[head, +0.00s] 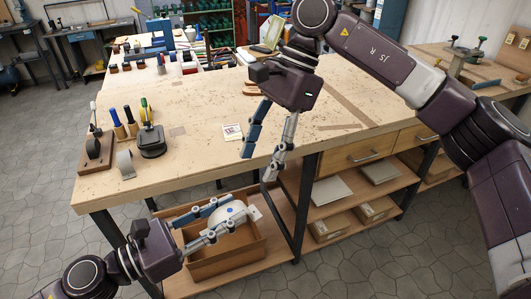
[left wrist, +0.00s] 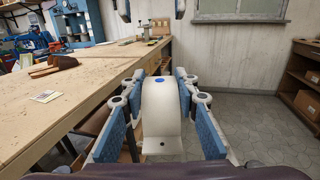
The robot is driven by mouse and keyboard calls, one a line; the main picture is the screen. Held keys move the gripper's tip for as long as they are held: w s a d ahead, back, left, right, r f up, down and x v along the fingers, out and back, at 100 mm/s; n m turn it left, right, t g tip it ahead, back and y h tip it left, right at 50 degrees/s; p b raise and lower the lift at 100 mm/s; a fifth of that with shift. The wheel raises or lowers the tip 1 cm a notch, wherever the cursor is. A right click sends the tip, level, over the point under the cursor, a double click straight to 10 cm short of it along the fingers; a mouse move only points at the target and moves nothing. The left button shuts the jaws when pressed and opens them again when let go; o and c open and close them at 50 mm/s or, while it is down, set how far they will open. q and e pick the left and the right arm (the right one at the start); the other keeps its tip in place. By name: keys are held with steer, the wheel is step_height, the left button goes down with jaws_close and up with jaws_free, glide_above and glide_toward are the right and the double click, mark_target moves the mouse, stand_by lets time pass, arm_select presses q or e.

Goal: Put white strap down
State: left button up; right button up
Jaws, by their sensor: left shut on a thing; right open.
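The white strap (left wrist: 161,113) is a curved white band with a blue dot on top and a small hole near its lower end. My left gripper (left wrist: 161,98) is shut on it, one blue-padded finger on each side. In the head view the strap (head: 229,213) is at my left gripper (head: 222,218), in front of the workbench's front edge and above an open wooden box on the lower shelf. My right gripper (head: 263,160) is open and empty, pointing down near the front edge of the workbench (head: 200,133).
The wooden box (head: 236,258) stands on the lower shelf. Tools in a wooden stand (head: 97,156), a dark block-like tool (head: 151,141) and a small card (head: 232,132) are on the bench. Much of the bench's middle is bare. A drawer (head: 360,152) is at the right.

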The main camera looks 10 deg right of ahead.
steer(key=x, duration=0.7)
steer(key=d+x, duration=0.1)
steer(key=x, duration=0.3)
steer(key=shift+f, duration=0.4)
steer(key=c, duration=1)
arm_select(q)
steer(key=o, duration=1)
arm_select(e)
steer(key=shift+c, duration=1.1)
